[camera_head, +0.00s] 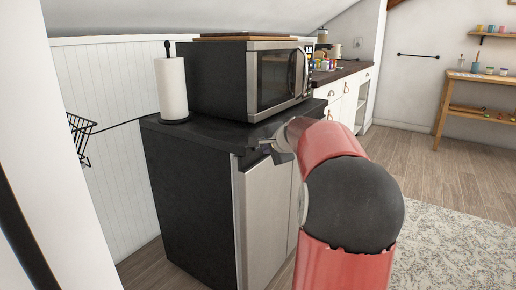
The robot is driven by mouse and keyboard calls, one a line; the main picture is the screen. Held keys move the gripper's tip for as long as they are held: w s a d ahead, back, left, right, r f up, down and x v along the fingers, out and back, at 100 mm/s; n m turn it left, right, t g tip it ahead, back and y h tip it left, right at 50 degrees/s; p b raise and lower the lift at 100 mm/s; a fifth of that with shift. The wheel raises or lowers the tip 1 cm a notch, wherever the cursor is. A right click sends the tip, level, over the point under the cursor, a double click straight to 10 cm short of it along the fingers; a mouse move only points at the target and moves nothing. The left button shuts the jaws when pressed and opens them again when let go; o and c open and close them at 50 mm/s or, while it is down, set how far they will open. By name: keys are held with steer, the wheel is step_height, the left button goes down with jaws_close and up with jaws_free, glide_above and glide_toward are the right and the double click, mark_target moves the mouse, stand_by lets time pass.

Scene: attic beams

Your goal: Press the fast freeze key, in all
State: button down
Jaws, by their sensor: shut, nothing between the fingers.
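A low dark fridge or freezer (188,195) with silver doors (266,220) stands left of centre. No fast freeze key can be made out; my gripper and arm cover part of its upper front edge. My red arm comes in from the lower right and hides the right side of the front.
A microwave (272,78) with a wooden board (232,38) on it stands on the unit, beside a paper towel roll (172,88). Open floor (440,180) and a rug (440,250) lie to the right.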

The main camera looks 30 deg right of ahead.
steer(key=shift+w, duration=0.15)
steer(key=shift+w+a, duration=0.15)
steer(key=shift+w, duration=0.1)
steer(key=shift+w+a+p, duration=0.2)
steer(key=shift+w+p, duration=0.15)
steer(key=shift+w, duration=0.1)
stand_by(0.8)
steer(key=shift+s, duration=0.1)
steer(key=shift+s+d+b, duration=0.35)
steer(key=shift+s+b, duration=0.4)
steer(key=shift+b, duration=0.05)
